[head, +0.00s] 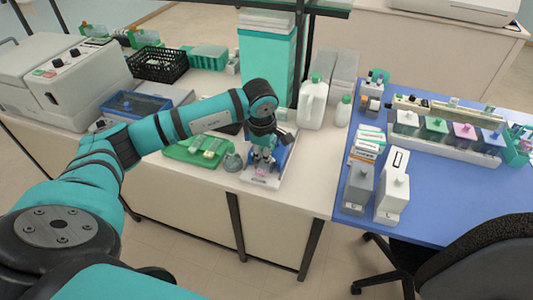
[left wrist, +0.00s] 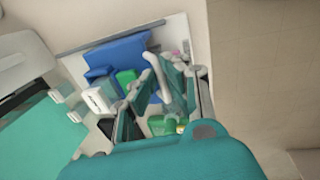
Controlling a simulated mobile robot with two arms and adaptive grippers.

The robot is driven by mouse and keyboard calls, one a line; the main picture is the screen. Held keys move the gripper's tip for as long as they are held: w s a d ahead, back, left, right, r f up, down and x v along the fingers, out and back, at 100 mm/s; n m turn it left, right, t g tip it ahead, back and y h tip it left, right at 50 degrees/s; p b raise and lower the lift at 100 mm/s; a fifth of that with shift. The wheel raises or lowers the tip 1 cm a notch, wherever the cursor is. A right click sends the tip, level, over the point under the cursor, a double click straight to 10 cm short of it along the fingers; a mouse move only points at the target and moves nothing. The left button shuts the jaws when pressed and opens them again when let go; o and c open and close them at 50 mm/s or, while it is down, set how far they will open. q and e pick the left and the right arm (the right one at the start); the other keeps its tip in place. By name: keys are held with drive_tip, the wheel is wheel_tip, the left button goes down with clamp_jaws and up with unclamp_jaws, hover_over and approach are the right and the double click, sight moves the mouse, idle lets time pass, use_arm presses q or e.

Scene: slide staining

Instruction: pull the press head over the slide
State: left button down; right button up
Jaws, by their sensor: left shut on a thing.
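A small press with a white base (head: 262,181) stands near the front edge of the pale bench, with a blue part visible beside my gripper. In the left wrist view the blue part (left wrist: 122,52) lies on the white base, just beyond the fingers. My left gripper (left wrist: 165,82) is shut on a pale bar there, which seems to belong to the press head. I cannot make out the slide. My right gripper is not in view.
A green tray (head: 182,153) and a small grey flask (head: 233,161) stand left of the press. A white jug (head: 312,104) stands behind it. The blue table (head: 440,187) at right holds a staining rack and bottles. Bare bench lies right of the press.

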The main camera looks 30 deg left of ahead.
use_arm(q)
drive_tip(key=c, duration=1.9)
unclamp_jaws()
drive_tip(key=shift+s+f, duration=0.1)
drive_tip(key=o, duration=0.5)
drive_tip(key=shift+s+d, duration=0.1)
drive_tip(key=shift+s, duration=0.05)
drive_tip(key=shift+r, duration=0.3)
drive_tip(key=r, duration=0.3)
drive_tip(key=s+r, duration=0.1)
drive_tip(key=r, duration=0.3)
drive_tip(key=s+r, duration=0.1)
drive_tip(key=r, duration=0.3)
drive_tip(key=shift+s+d+r, duration=0.1)
drive_tip(key=shift+d+r, duration=0.15)
